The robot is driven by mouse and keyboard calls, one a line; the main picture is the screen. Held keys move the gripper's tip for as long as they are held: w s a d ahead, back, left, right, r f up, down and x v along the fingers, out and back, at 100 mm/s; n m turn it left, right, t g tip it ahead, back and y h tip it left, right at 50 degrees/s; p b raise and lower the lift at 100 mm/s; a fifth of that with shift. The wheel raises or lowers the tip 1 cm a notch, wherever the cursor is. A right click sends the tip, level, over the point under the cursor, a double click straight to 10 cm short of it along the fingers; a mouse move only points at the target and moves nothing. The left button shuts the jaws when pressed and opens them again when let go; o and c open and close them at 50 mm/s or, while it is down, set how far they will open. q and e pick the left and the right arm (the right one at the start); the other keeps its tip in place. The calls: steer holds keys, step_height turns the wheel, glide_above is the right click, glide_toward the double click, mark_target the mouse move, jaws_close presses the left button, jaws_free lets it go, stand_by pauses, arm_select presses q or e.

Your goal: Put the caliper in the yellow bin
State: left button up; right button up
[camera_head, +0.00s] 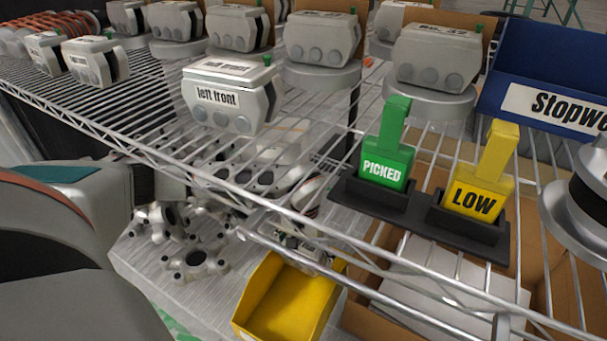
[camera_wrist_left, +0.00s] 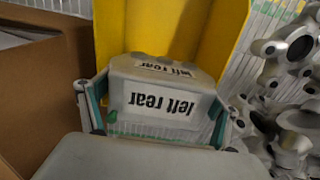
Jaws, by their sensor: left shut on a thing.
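My left gripper (camera_wrist_left: 156,118) is shut on a grey caliper (camera_wrist_left: 160,72) with a white "left rear" label, one finger on each side. In the left wrist view the caliper overlaps the yellow bin (camera_wrist_left: 112,25); I cannot tell whether it is above the bin or partly inside it. In the head view the yellow bin (camera_head: 285,305) stands below the wire shelf, at the bottom middle. My left arm comes in from the left there, and the shelf hides much of the gripper and the held caliper. My right gripper is not in view.
A "left front" caliper (camera_head: 232,95) sits on the wire shelf (camera_head: 270,205) with several other calipers behind. Green PICKED (camera_head: 387,165) and yellow LOW (camera_head: 478,190) tags stand in a black holder. A cardboard box (camera_wrist_left: 45,95) flanks the bin; metal star-shaped parts (camera_head: 195,258) lie opposite.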

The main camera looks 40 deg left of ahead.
arm_select(q)
step_height(320, 180, down, 10)
steer(key=b, duration=0.3)
steer(key=shift+b, duration=0.3)
steer(key=shift+w+r, duration=0.1)
steer(key=shift+r, duration=0.25)
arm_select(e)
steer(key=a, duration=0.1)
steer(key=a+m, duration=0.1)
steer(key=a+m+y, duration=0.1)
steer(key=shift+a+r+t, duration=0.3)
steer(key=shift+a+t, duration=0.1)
arm_select(q)
steer(key=shift+f, duration=0.1)
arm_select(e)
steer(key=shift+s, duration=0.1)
arm_select(q)
steer(key=shift+f, duration=0.35)
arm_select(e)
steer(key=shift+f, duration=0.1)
arm_select(q)
steer(key=shift+f, duration=0.2)
steer(key=o, duration=1.9)
steer(key=shift+f, duration=0.1)
